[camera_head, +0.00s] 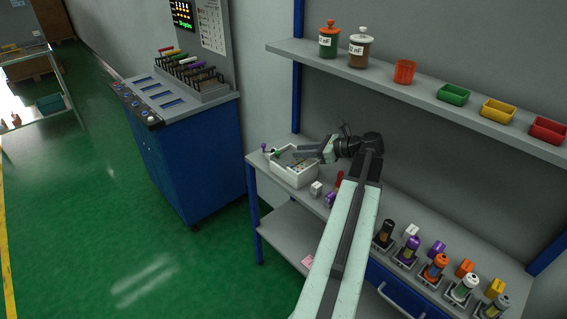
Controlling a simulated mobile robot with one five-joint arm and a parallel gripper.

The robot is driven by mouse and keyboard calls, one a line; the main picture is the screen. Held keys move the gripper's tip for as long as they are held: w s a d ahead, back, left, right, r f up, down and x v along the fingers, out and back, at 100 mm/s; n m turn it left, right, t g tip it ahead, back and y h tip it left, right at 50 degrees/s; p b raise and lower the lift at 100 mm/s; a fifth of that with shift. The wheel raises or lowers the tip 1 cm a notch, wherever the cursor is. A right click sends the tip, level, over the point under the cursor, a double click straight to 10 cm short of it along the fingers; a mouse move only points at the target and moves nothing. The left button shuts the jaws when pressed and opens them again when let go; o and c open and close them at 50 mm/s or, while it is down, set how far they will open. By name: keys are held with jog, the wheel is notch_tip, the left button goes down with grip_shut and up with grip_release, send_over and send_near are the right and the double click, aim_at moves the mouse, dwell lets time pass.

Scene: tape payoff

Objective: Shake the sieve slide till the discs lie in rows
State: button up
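A white box (292,178), which looks like the sieve unit, stands at the left end of the workbench. My gripper (299,153) reaches in from the right, low over the box's back part. Whether its fingers are open, or touch the slide, is too small to tell.
A white block (316,187) and a purple part lie just right of the box. Several capped bottles (436,266) stand in holders along the bench (258,172). A shelf (385,79) with jars and bins hangs above. A blue cabinet (196,150) stands left; the green floor is clear.

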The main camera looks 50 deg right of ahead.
aim_at(284, 160)
jog(key=b+x, duration=0.3)
jog(key=x, duration=0.4)
jog(key=shift+w+a+f, duration=0.15)
jog(key=shift+w, duration=0.2)
grip_shut()
dwell(1.0)
